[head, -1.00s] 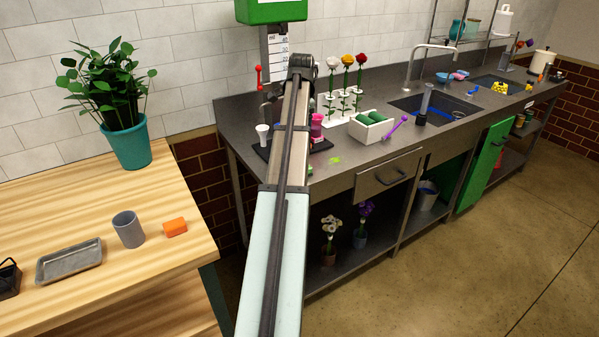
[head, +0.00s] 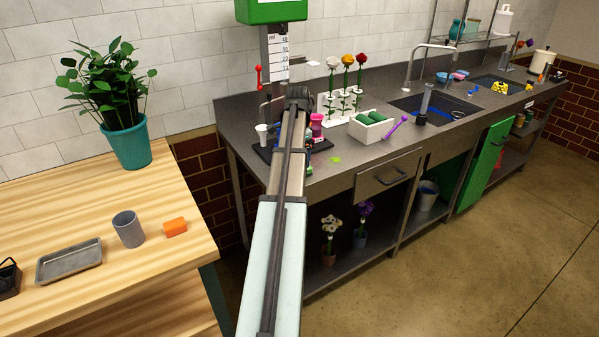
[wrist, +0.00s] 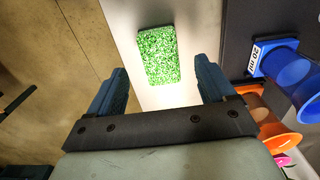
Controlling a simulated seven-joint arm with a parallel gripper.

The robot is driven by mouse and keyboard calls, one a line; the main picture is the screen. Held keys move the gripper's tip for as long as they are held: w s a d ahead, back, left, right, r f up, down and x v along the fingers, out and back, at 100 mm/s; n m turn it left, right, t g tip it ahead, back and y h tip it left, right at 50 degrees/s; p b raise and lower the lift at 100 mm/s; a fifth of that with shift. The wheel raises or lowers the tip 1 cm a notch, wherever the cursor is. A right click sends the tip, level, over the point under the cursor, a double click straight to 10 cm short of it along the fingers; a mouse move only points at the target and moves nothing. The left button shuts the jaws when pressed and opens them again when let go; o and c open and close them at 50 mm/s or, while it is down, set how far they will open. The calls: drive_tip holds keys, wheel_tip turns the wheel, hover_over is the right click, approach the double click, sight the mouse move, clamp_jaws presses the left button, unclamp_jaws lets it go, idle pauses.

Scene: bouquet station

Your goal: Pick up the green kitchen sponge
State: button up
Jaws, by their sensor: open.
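The green sponge (wrist: 158,55) is a speckled bright green block lying on a pale, brightly lit surface in the wrist view. My gripper (wrist: 160,68) is open, with one dark blue finger on each side of the picture. The sponge shows between and beyond the fingertips, with a gap on both sides, and nothing is held. In the head view a small bright green patch (head: 335,159) near the counter's front edge looks like the sponge. My arm hides the gripper there.
A blue cup (wrist: 295,80) labelled 20 ml and an orange cup (wrist: 275,130) stand close to the right finger. The floor shows at the left, past the counter edge. A white caddy (head: 371,130) with green rolls and a purple tool (head: 397,128) lie right of the green patch.

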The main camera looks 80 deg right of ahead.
drive_tip(key=shift+s+d+f, duration=0.1)
drive_tip(key=shift+f, duration=1.25)
drive_tip(key=shift+s+d+f, duration=0.1)
drive_tip(key=shift+f, duration=1.25)
drive_tip(key=c, duration=1)
